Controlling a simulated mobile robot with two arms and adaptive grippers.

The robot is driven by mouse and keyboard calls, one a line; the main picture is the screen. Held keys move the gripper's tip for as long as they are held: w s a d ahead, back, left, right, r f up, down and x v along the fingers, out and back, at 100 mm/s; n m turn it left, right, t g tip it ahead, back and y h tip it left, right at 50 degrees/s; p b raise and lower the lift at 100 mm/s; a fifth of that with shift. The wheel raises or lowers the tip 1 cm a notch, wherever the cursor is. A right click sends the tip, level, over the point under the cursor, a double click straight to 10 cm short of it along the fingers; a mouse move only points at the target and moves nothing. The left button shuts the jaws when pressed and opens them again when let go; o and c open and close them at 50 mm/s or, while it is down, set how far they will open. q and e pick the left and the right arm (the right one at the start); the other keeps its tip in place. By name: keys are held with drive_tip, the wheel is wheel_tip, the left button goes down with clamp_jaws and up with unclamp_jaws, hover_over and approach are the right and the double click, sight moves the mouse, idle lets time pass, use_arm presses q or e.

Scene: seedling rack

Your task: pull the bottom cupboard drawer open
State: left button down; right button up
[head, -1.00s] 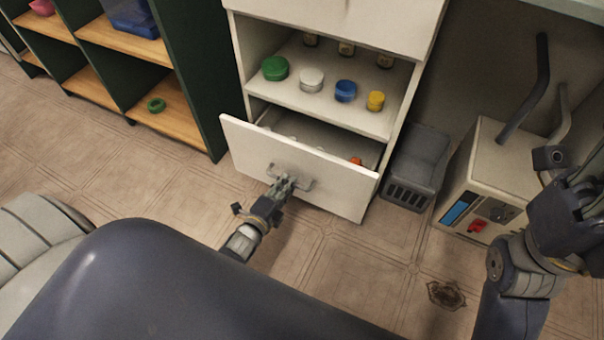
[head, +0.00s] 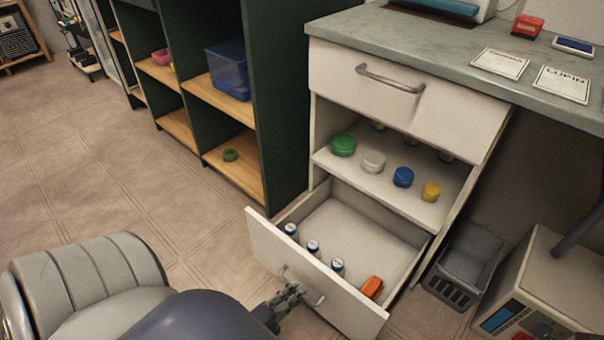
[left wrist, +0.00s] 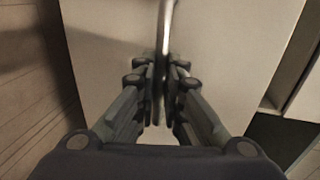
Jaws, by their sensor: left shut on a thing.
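The bottom cupboard drawer (head: 300,264) stands well out from the white cupboard, its inside open to view. It holds several small white-and-dark bottles (head: 313,247) near the front and an orange thing (head: 372,287) at the right. My left gripper (head: 295,291) is at the drawer's metal handle (head: 316,299). In the left wrist view its fingers (left wrist: 160,110) are shut on the handle bar (left wrist: 163,55), with the pale drawer front (left wrist: 110,40) behind. My right gripper is out of view.
Jars with green, white, blue and yellow lids (head: 403,177) stand on the shelf above the drawer. A closed top drawer (head: 400,95) is above that. A grey crate (head: 463,262) and a beige machine (head: 540,285) stand to the right. Open floor lies left.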

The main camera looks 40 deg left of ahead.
use_arm(q)
drive_tip(key=shift+s, duration=0.65)
drive_tip(key=c, duration=1.7)
unclamp_jaws()
drive_tip(key=shift+s, duration=0.1)
drive_tip(key=v, duration=1.1)
drive_tip(key=shift+s, duration=0.4)
drive_tip(key=shift+r, duration=0.1)
